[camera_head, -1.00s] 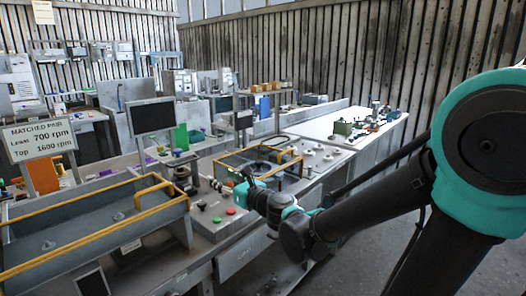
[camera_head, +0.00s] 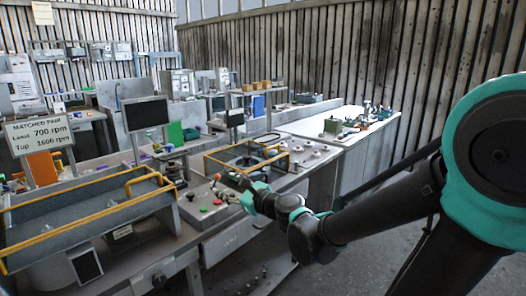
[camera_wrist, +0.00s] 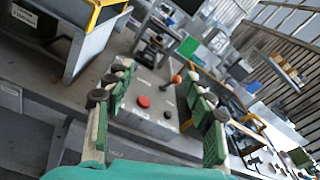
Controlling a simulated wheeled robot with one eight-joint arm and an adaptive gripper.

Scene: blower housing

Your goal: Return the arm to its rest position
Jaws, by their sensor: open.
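My arm reaches in from the right in the head view, with its dark links bent over the floor beside the bench. My gripper (camera_head: 228,195) is at the near side of the control box (camera_head: 205,207), above the bench edge. In the wrist view my gripper (camera_wrist: 160,115) is open, its green-padded fingers wide apart with nothing held. The control box (camera_wrist: 146,112) with a red button (camera_wrist: 143,101) and an orange-knobbed lever (camera_wrist: 176,79) shows between and beyond the fingers. I cannot tell how close the fingers are to the lever.
A yellow-railed tray (camera_head: 90,215) stands left of the box, and a yellow-framed fixture (camera_head: 245,155) stands behind it. A monitor (camera_head: 147,113) and a speed sign (camera_head: 39,133) rise at the left. A white-topped bench (camera_head: 335,125) extends behind. Open floor (camera_head: 375,250) lies at right.

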